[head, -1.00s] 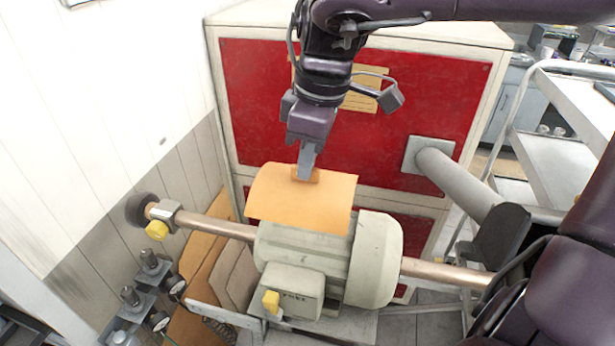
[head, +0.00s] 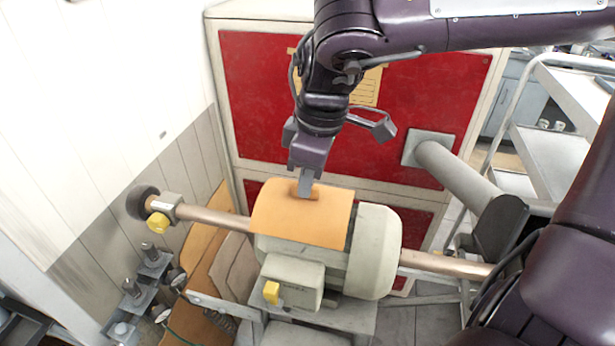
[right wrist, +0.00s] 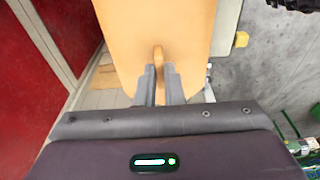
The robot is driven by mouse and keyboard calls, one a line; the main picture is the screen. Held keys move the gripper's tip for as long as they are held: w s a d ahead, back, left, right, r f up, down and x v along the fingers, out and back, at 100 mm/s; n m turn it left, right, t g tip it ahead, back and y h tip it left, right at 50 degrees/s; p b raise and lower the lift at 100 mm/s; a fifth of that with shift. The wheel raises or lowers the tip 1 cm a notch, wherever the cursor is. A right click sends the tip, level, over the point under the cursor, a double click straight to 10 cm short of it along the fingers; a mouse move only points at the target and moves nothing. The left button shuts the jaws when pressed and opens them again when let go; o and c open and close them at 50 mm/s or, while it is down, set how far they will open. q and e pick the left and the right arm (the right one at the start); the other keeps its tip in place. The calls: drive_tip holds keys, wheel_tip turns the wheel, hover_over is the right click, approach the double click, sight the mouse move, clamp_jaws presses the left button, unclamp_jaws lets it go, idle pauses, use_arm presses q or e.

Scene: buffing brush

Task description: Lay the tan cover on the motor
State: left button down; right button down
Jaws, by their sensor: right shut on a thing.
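The tan cover (head: 300,222) is a curved sheet with a small grip block on top. In the head view it lies over the top of the grey motor (head: 376,250), hiding the upper left part of the body. I cannot tell whether it rests fully on the motor. My right gripper (head: 305,192) comes down from above and is shut on the cover's grip block. In the right wrist view the fingers (right wrist: 159,75) pinch the grip block, and the cover (right wrist: 150,25) fills the top middle. My left gripper is not in view.
A copper-coloured shaft (head: 215,217) runs through the motor to a black wheel (head: 142,203) at left. A red-panelled cabinet (head: 260,100) stands behind. A grey pipe (head: 455,175) juts from it at right. Metal fittings (head: 150,262) stand at lower left.

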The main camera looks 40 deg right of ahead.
sight(318, 188)
drive_tip(key=shift+f, duration=0.2)
drive_tip(key=c, duration=1.6)
unclamp_jaws()
drive_tip(key=shift+r, duration=0.1)
drive_tip(key=shift+o, duration=0.3)
drive_tip(key=shift+r+p, duration=0.35)
drive_tip(key=shift+p, duration=0.1)
drive_tip(key=shift+r+p, duration=0.5)
drive_tip(key=r+b, duration=0.1)
drive_tip(key=r, duration=0.2)
drive_tip(key=shift+s+d+b, duration=0.15)
drive_tip(key=shift+d+b, duration=0.05)
drive_tip(key=shift+b, duration=0.2)
wheel_tip(318, 188, up, 8)
drive_tip(key=s+b, duration=0.1)
drive_tip(key=shift+d+r, duration=0.2)
drive_tip(key=shift+d, duration=0.15)
